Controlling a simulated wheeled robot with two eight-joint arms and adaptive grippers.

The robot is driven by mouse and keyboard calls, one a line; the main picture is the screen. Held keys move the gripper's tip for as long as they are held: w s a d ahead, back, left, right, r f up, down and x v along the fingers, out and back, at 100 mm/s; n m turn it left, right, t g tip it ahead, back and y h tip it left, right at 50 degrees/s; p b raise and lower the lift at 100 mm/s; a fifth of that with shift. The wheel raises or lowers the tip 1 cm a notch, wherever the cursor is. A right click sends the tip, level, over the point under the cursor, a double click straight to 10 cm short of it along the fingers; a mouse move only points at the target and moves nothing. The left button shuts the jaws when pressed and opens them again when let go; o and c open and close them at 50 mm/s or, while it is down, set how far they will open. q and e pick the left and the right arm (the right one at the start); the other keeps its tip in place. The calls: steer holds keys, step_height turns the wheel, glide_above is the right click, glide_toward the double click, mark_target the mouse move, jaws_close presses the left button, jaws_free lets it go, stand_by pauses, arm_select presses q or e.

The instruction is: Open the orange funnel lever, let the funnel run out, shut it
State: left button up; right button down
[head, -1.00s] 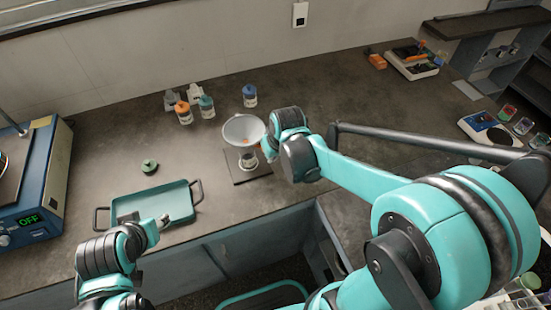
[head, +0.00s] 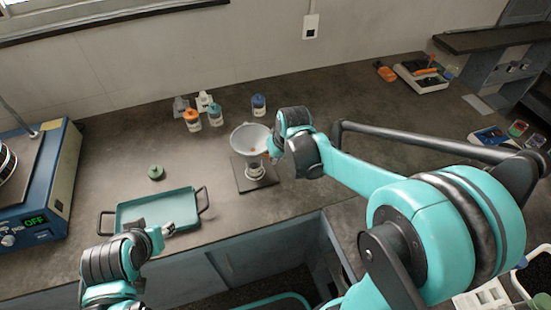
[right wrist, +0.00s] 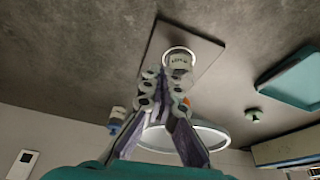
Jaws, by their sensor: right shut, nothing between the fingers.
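A pale funnel (head: 246,136) stands over a labelled jar (head: 255,170) on a dark square base (head: 243,181). In the right wrist view, which looks upside down, the funnel's rim (right wrist: 218,138) lies behind my right gripper (right wrist: 166,78), and the jar (right wrist: 180,61) is just past the fingertips. My right gripper is shut and empty beside the funnel's lower part. A small orange patch (right wrist: 186,101) shows by the fingers; the lever's position is mostly hidden.
A blue device (head: 50,190) reading OFF is at far left.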

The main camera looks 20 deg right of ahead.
steer(key=shift+w+d+n, duration=0.2)
steer(key=shift+d+n, duration=0.05)
steer(key=shift+n, duration=0.15)
steer(key=w+d+n+g+y+p, duration=0.1)
steer(key=w+d+n+g+y, duration=0.1)
steer(key=w+n, duration=0.4)
steer(key=d+n+y, duration=0.1)
steer(key=n, duration=0.2)
steer(key=shift+w, duration=0.4)
steer(key=shift+s+a, duration=0.1)
steer(key=shift+a, duration=0.05)
steer(key=shift+s+a, duration=0.35)
steer(key=shift+a, duration=0.2)
